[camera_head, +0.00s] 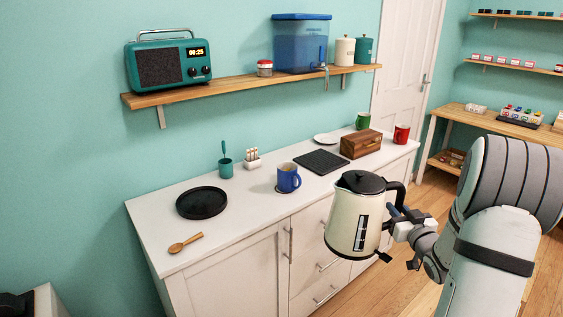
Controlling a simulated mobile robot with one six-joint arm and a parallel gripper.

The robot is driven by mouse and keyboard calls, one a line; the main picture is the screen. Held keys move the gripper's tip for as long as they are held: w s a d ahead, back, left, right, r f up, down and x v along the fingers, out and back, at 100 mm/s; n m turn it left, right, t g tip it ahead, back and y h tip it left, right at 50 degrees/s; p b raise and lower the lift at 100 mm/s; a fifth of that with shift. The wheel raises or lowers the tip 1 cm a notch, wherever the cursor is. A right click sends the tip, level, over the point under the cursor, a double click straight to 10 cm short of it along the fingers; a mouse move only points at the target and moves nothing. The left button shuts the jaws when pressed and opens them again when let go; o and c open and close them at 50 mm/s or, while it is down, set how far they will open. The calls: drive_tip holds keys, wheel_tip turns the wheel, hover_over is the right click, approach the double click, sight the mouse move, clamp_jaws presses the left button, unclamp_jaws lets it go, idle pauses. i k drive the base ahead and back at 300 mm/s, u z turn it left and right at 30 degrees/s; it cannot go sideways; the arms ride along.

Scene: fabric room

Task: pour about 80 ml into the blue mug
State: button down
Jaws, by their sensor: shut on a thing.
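The blue mug (289,178) stands upright on a dark coaster (279,189) on the white counter. Its inside looks light tan; I cannot tell whether that is liquid. A cream kettle (348,222) with a black lid and black handle is held upright in the air in front of the counter, to the right of and nearer than the mug. My gripper (399,222) is shut on the kettle at its handle side. The fingers are partly hidden by the handle. The kettle and mug are apart.
The white counter (238,213) carries a black round tray (202,203), wooden spoon (185,243), teal cup (225,167), black mat (321,162), wooden box (361,144), red mug (401,134) and green mug (363,121). A shelf (230,88) with a blue dispenser (301,45) hangs above.

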sight(287, 181)
drive_tip(key=i, duration=1.2)
drive_tip(key=z, duration=0.05)
